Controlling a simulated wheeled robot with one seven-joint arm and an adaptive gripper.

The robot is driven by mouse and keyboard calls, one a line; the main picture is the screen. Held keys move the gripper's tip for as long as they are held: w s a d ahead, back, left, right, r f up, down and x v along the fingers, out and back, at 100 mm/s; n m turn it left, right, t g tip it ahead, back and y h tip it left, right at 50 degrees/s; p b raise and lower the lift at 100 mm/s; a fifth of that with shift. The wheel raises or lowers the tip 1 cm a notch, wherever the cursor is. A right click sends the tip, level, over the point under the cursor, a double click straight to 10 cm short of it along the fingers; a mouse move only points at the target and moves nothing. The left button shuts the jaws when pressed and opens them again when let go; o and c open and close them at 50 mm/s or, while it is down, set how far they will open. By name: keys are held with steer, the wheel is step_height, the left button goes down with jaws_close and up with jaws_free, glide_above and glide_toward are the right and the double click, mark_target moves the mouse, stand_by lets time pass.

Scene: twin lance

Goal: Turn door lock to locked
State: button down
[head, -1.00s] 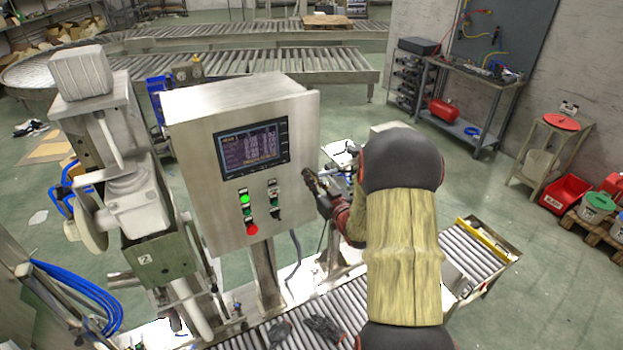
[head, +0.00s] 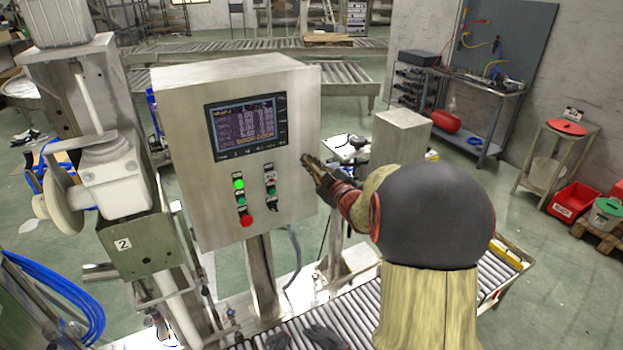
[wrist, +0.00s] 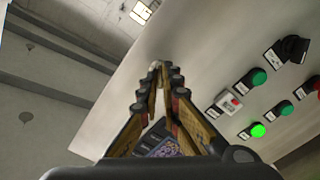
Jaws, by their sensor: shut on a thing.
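The grey control cabinet (head: 225,195) stands left of my arm, with its door facing me; the door also shows in the wrist view (wrist: 215,55). My gripper (head: 306,160) is at the door's right edge, level with the bottom of the screen. In the wrist view my gripper (wrist: 160,72) has its fingers closed together at the tips, against the door face. A small pale metal piece, seemingly the door lock (wrist: 156,65), shows between the fingertips. The fingers hide most of it, so its turn position cannot be told.
The door carries a screen (head: 246,127), a lit green button (head: 238,184), a red button (head: 246,221) and a black selector switch (wrist: 292,47). A roller conveyor (head: 345,310) runs below. A grey machine (head: 105,180) stands close to the cabinet's left.

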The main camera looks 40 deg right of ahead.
steer(key=n+b, duration=0.3)
steer(key=b, duration=0.1)
steer(key=n+b, duration=0.3)
steer(key=b, duration=0.2)
steer(key=n+b, duration=0.3)
steer(key=b, duration=0.2)
steer(key=shift+f+n, duration=0.25)
steer(key=shift+n, duration=0.15)
steer(key=c, duration=2)
jaws_free()
steer(key=shift+r, duration=0.1)
steer(key=shift+c, duration=0.2)
steer(key=v, duration=1.2)
